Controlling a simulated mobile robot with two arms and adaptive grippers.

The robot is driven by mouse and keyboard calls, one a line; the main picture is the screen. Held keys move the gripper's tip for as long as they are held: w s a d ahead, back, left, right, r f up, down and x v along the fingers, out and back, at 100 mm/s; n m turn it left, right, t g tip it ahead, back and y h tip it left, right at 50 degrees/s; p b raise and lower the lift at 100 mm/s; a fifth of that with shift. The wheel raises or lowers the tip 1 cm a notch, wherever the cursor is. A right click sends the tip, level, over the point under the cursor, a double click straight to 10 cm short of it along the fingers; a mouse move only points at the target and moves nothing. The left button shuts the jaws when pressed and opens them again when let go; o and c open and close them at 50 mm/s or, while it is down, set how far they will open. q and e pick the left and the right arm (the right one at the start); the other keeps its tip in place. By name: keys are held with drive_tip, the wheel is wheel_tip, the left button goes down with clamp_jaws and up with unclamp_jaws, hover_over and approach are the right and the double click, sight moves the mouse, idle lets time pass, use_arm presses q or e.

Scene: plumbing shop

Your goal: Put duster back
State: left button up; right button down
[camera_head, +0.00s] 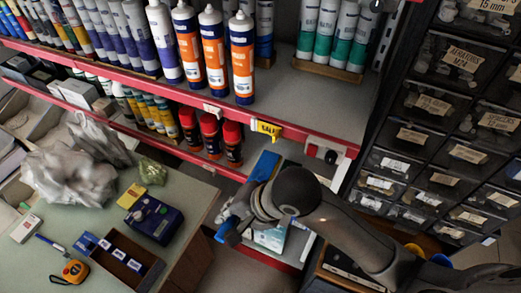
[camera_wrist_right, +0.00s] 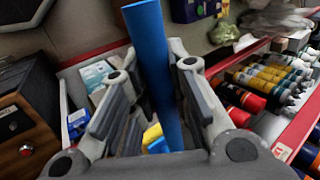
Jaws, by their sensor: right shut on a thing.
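My right gripper (camera_head: 238,213) is in front of the lower red-edged shelf, right of the table. It is shut on a blue rod (camera_wrist_right: 150,40), which looks like the duster's handle. In the right wrist view the rod runs between the two fingers of the gripper (camera_wrist_right: 154,68). I cannot make out a duster head. My left gripper is not in view.
The upper shelf holds orange and white tubes (camera_head: 241,60) and has a bare stretch (camera_head: 310,95) and a yellow tag (camera_head: 266,129). Red-capped cans (camera_head: 210,135) stand below. The table (camera_head: 190,190) holds a tape measure (camera_head: 74,271) and boxes. Drawers (camera_head: 430,105) stand at right.

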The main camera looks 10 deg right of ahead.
drive_tip(key=w+d+f+p, duration=0.2)
drive_tip(key=w+f+p, duration=0.1)
drive_tip(key=w+f, duration=0.9)
drive_tip(key=shift+w+d+f, duration=0.15)
drive_tip(key=shift+w+f, duration=0.2)
drive_tip(key=shift+w, duration=0.6)
drive_tip(key=c, duration=1.8)
unclamp_jaws()
drive_tip(key=shift+f, duration=0.1)
drive_tip(key=o, duration=0.4)
drive_tip(key=shift+o, duration=0.2)
